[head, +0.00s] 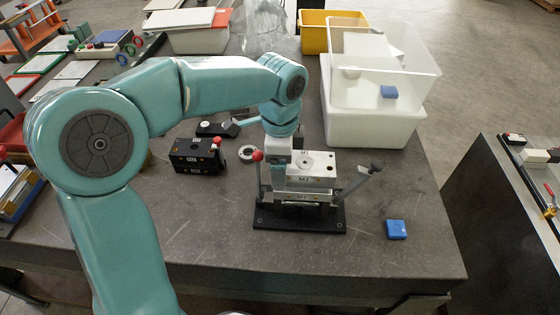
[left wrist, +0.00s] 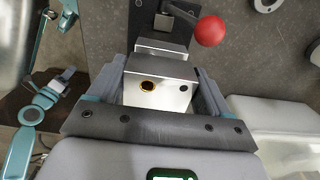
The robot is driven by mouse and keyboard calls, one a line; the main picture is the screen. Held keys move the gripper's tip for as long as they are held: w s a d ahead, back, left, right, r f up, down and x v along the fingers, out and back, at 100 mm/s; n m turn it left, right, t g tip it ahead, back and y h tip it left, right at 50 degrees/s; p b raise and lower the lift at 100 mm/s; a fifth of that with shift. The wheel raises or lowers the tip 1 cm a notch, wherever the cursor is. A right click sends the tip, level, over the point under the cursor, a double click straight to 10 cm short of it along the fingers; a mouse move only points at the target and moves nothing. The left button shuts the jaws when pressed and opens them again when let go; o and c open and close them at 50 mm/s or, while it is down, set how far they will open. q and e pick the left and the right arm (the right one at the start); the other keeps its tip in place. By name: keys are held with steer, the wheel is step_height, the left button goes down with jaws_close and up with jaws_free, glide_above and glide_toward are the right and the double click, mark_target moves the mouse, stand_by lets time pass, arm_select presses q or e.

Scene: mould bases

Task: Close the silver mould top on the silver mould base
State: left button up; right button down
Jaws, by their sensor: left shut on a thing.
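The silver mould top (head: 312,168) is a block with a round hole in its upper face. My left gripper (head: 285,168) is shut on it, with the arm reaching in from above left. In the left wrist view the silver block (left wrist: 165,92) sits between the two grey fingers of my gripper (left wrist: 160,80). The silver mould base (head: 300,197) stands on a black plate (head: 322,220) directly below the top. I cannot tell whether top and base touch. My right gripper is not in view.
A red-knobbed lever (head: 257,156) rises left of the base, a dark-knobbed lever (head: 374,169) right. A black mould (head: 197,157) stands left. A blue block (head: 396,230) lies right, near the bench edge. White tubs (head: 375,127) stand behind. The bench front is clear.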

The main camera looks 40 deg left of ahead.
arm_select(q)
steer(key=shift+f+b, duration=0.35)
steer(key=shift+f, duration=0.15)
stand_by(0.3)
steer(key=o, duration=1.7)
step_height(320, 180, up, 16)
steer(key=shift+r+p, duration=0.25)
steer(key=shift+p, duration=0.5)
steer(key=shift+s, duration=0.2)
